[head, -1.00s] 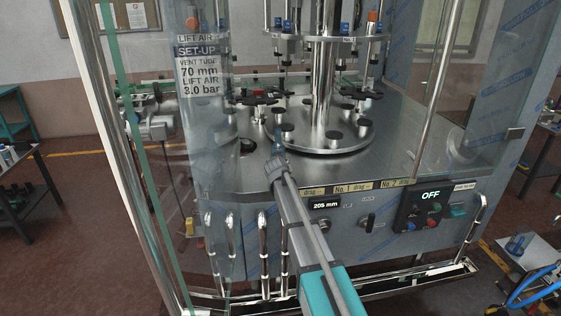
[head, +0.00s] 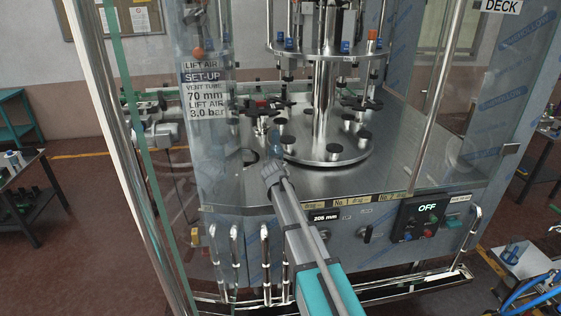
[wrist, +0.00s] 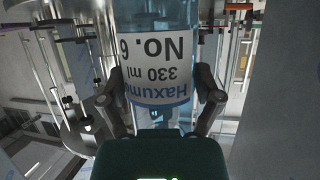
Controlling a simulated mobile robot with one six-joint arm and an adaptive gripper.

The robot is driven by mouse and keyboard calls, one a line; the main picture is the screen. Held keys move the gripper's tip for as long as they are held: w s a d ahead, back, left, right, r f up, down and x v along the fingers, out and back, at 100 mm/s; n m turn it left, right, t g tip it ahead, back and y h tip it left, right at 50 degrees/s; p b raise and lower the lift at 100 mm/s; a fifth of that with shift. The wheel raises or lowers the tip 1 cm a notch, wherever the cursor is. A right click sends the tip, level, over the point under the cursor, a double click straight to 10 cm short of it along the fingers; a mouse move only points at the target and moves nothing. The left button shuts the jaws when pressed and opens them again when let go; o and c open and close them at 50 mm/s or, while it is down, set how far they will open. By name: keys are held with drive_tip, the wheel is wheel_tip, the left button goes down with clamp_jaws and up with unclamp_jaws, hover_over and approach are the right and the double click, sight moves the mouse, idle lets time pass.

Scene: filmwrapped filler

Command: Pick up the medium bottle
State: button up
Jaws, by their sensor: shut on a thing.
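A clear bluish bottle (wrist: 155,55) with a white label reading "Haxum…", "330 ml" and "No. 6" fills the middle of the wrist view, its print upside down there. My gripper (wrist: 160,100) has one dark finger on each side of the bottle and is shut on it. In the head view my gripper (head: 272,172) is at the end of my arm, over the front of the machine's steel deck. The bottle shows there as a small bluish shape (head: 275,143) just beyond it. Whether its base touches the deck cannot be told.
A round steel carousel (head: 325,150) with black pads and a central column stands just behind the bottle. Clear guard panels (head: 150,170) and chrome posts flank the opening. A control panel reading "OFF" (head: 427,207) is on the front right. Dark tables stand at both sides.

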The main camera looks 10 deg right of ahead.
drive_tip(key=s+a+r+p, duration=0.3)
drive_tip(key=s+a+r, duration=0.1)
drive_tip(key=s, duration=0.4)
drive_tip(key=shift+a+r, duration=0.2)
drive_tip(key=shift+a, duration=0.1)
drive_tip(key=shift+s, duration=0.1)
drive_tip(key=shift+f+b, duration=0.3)
drive_tip(key=shift+f, duration=0.25)
idle(0.3)
